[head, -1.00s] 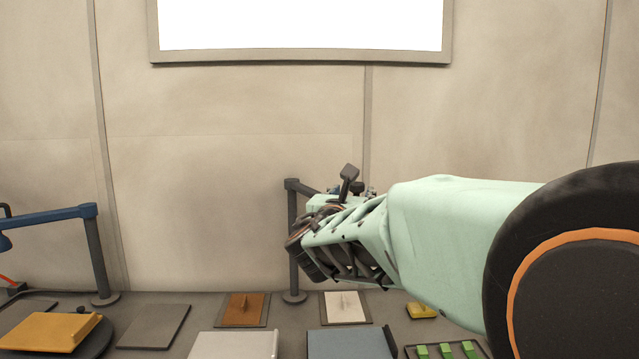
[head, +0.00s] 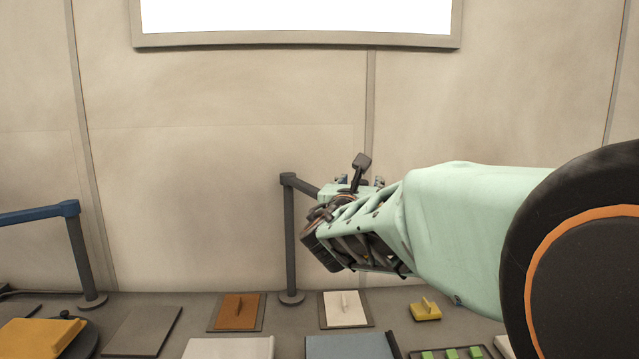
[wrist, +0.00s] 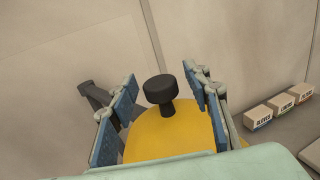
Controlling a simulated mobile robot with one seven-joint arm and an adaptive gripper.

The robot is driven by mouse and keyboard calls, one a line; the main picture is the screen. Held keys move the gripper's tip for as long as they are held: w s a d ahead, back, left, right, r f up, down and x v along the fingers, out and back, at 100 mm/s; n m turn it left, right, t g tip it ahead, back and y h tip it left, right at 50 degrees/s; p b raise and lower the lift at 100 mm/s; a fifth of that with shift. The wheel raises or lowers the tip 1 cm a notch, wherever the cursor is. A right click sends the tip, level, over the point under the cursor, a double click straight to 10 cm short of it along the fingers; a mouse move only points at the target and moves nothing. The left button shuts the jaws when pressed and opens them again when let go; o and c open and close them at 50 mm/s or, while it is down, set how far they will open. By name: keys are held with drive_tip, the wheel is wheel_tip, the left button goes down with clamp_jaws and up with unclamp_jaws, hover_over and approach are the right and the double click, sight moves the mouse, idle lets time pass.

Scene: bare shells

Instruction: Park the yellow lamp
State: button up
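In the wrist view a yellow rounded lamp shade (wrist: 165,137) with a dark knob (wrist: 161,89) on a short stem sits beyond and between the fingers of my gripper (wrist: 164,108). The two blue-padded fingers stand apart, one on each side of the knob, with gaps showing. The shade's lower part is hidden by my gripper's body. In the head view my gripper (head: 322,245) is in front of the wall beside a dark post (head: 290,240), whose top arm runs right, behind it. The yellow shade is hidden there.
A blue-armed post (head: 80,250) stands at left. On the bench lie a yellow block (head: 40,336), an orange plate (head: 238,309), a white plate (head: 345,308), a small yellow piece (head: 425,312) and green blocks (head: 452,354). White labelled boxes (wrist: 281,105) line the right in the wrist view.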

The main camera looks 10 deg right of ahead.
clamp_jaws()
drive_tip(key=shift+w+d, duration=0.1)
drive_tip(key=shift+d, duration=0.05)
idle(0.4)
